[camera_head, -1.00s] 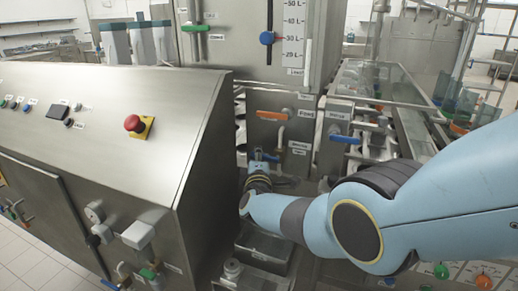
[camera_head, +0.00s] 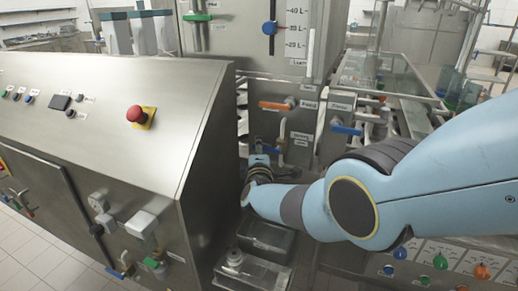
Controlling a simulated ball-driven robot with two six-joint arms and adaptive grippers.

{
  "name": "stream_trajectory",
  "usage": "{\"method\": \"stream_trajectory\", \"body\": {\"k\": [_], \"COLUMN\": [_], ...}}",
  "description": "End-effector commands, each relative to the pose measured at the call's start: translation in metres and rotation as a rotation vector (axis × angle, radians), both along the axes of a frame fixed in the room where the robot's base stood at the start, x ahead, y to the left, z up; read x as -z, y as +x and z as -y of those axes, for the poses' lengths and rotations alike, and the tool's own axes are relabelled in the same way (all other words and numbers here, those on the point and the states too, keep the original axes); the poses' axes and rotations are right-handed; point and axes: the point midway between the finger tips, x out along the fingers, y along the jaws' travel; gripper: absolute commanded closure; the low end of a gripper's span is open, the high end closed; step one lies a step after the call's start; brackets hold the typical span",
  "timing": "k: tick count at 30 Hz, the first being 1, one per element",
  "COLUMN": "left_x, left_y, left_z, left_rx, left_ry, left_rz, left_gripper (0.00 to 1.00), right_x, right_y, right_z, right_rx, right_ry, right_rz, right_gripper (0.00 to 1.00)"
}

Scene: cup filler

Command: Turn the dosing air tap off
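My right arm comes in from the right, and its end with the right gripper (camera_head: 259,162) is low in front of the tap panel. The fingers are too small and covered to tell whether they are open or shut. A small blue handle (camera_head: 271,150) is right beside the gripper, under a bent pipe (camera_head: 283,128) and next to a small label (camera_head: 300,139); I cannot tell whether they touch. An orange-handled tap (camera_head: 275,105) lies level above it. A blue-handled tap (camera_head: 346,129) is to the right. The labels are too blurred to read surely. My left gripper is out of view.
A steel cabinet (camera_head: 110,110) with a red stop button (camera_head: 136,114) stands close on the left of the gripper. A tank with a level scale (camera_head: 296,30) rises behind. Colored knobs (camera_head: 440,262) are at lower right.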

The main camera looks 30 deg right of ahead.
Motion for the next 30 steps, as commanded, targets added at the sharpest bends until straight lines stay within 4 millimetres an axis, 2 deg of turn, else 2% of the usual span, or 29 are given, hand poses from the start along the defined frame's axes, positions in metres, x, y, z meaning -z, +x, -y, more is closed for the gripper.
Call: {"method": "stream_trajectory", "body": {"k": [10,17,20,30], "left_x": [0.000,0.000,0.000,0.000], "left_y": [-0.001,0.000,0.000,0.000], "left_z": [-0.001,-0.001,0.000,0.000], "left_rx": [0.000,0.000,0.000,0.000], "left_ry": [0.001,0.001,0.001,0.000], "left_rz": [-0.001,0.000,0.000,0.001], "left_gripper": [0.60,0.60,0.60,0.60], "right_x": [-0.002,-0.002,-0.003,-0.002], "right_y": [-0.001,-0.015,-0.025,-0.083], "right_z": [0.000,-0.007,-0.012,-0.042], "right_rx": [0.003,0.004,0.001,0.001], "right_ry": [-0.003,-0.001,-0.001,0.001], "right_rz": [0.005,0.007,0.008,0.003], "right_gripper": [0.62,0.62,0.62,0.62]}}
